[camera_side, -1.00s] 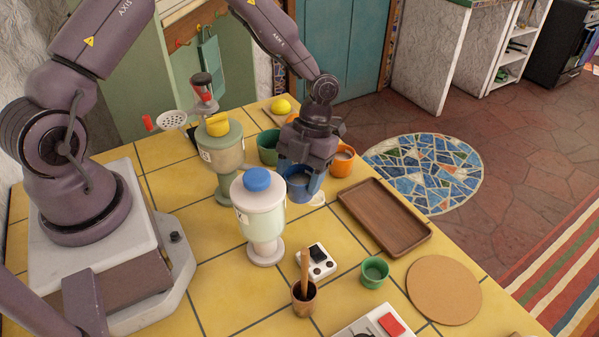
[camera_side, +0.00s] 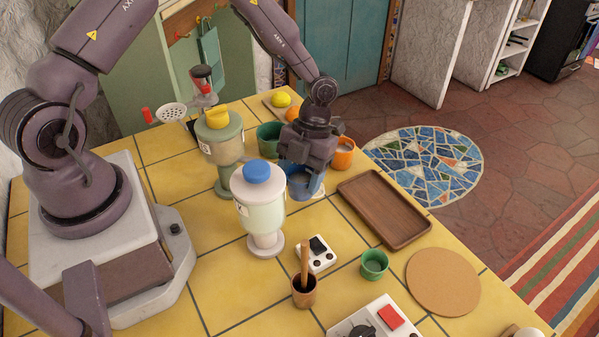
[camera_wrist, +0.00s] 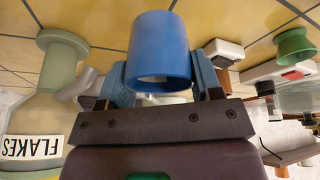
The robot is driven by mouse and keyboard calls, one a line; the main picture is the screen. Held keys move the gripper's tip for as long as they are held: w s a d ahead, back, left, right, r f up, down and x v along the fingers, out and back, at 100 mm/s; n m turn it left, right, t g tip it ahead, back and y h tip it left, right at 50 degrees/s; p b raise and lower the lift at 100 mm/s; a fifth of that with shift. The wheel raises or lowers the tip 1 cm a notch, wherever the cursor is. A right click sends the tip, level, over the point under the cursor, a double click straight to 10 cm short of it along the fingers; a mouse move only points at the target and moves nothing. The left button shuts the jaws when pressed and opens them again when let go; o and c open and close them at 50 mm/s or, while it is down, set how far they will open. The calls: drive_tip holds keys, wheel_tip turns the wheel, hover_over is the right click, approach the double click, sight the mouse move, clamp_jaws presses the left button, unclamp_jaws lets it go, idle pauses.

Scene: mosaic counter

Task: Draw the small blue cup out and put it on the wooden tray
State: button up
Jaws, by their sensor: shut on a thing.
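The blue cup (camera_side: 303,183) is at my gripper (camera_side: 305,163), beyond the blue-lidded jar in the side view. In the wrist view the blue cup (camera_wrist: 160,50) is a plain cylinder with its pale opening facing the gripper body. My two blue-grey fingers (camera_wrist: 160,85) stand on either side of it, and the gripper is shut on the cup. Whether the cup touches the counter or sits in another thing cannot be told. The brown wooden tray (camera_side: 384,208) lies to the right of the gripper, flat and empty.
A blue-lidded jar (camera_side: 260,215) and a yellow-lidded jar (camera_side: 217,147) stand left of the gripper. A green cup (camera_side: 268,140) and an orange cup (camera_side: 344,155) are close behind. A small green cup (camera_side: 374,266) and cork mat (camera_side: 443,283) lie in front of the tray.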

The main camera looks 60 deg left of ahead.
sight(293, 192)
drive_tip(key=shift+s+f+g, duration=0.35)
drive_tip(key=shift+s+g, duration=0.05)
drive_tip(key=shift+s, duration=0.4)
drive_tip(key=shift+f, duration=0.1)
drive_tip(key=shift+c, duration=0.6)
drive_tip(key=shift+s+d+f, duration=0.1)
drive_tip(key=shift+f, duration=0.05)
drive_tip(key=shift+s+f, duration=0.15)
drive_tip(key=shift+f, duration=0.4)
drive_tip(key=shift+d+f, duration=0.15)
drive_tip(key=shift+f, duration=0.05)
drive_tip(key=shift+o, duration=0.3)
drive_tip(key=shift+t, duration=0.3)
drive_tip(key=shift+w+d+r, duration=0.1)
drive_tip(key=shift+w+d, duration=1.25)
drive_tip(key=shift+w, duration=0.2)
drive_tip(key=shift+w+d, duration=0.1)
drive_tip(key=shift+w, duration=0.1)
drive_tip(key=shift+c, duration=0.4)
